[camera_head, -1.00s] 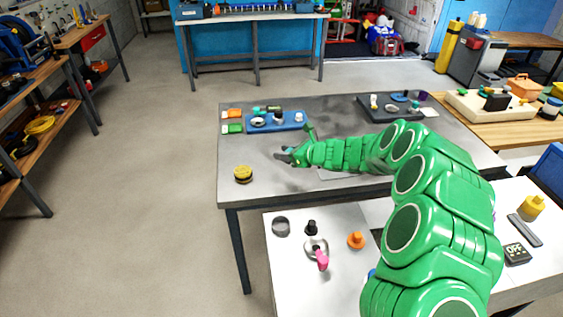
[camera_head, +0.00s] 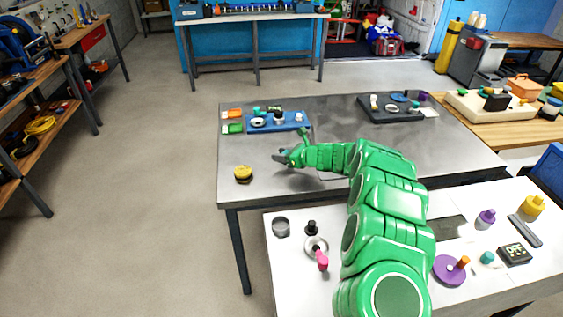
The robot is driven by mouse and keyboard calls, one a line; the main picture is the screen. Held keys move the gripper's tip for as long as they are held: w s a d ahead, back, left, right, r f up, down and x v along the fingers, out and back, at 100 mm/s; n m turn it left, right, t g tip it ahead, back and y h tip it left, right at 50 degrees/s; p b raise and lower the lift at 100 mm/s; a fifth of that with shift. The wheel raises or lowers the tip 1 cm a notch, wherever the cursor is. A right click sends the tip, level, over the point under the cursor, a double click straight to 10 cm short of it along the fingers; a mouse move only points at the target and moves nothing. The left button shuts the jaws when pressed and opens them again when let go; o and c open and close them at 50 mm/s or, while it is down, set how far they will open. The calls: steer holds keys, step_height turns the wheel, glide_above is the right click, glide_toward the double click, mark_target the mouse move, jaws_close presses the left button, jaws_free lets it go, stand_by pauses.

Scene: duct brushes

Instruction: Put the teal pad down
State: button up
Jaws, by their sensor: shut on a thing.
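My gripper (camera_head: 281,158) is low over the left-middle part of the grey metal table, between the yellow round thing and the blue tray. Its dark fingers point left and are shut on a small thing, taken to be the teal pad. The pad is too small and too hidden by the fingers to make out, and I cannot tell whether it touches the table. The grey table (camera_head: 330,125) has bare surface around the gripper.
A blue tray (camera_head: 291,126) with small parts is behind my gripper. Orange (camera_head: 232,113) and green (camera_head: 232,128) pieces lie left of it. A yellow round thing (camera_head: 243,174) is near the table's left edge. A dark tray (camera_head: 383,114) is back right. A white table (camera_head: 290,265) with several parts is in front.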

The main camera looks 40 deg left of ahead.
mark_target(283, 168)
steer(key=shift+w+a+f, duration=0.25)
steer(key=shift+a+f, duration=0.05)
steer(key=shift+f, duration=1.7)
steer(key=shift+f, duration=0.1)
steer(key=o, duration=1)
steer(key=shift+d+r, duration=0.25)
steer(key=shift+r, duration=0.05)
steer(key=shift+v, duration=5.7)
